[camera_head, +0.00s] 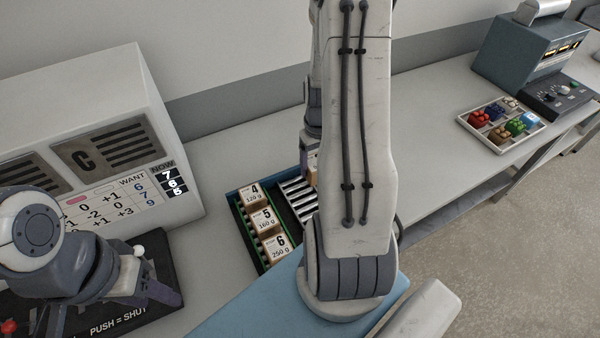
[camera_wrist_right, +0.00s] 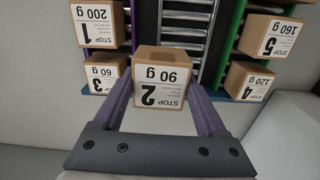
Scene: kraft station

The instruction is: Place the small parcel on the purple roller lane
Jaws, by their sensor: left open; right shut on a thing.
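My right gripper (camera_wrist_right: 160,88) is shut on a small brown parcel (camera_wrist_right: 160,62) marked 2, 90 g, in the right wrist view. The parcel is between the purple fingers, in front of a middle lane of bare grey rollers (camera_wrist_right: 187,22); I cannot tell its height above them. My left gripper (camera_head: 105,303) is open and empty over the black panel.
Parcels 4 (camera_head: 254,195), 5 (camera_head: 264,220) and 6 (camera_head: 275,247) stand in the green-edged lane. Parcels 1 (camera_wrist_right: 98,28) and 3 (camera_wrist_right: 103,75) stand left of the grey rollers in the wrist view. A display box (camera_head: 85,130) and button panel (camera_head: 150,265) stand at left.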

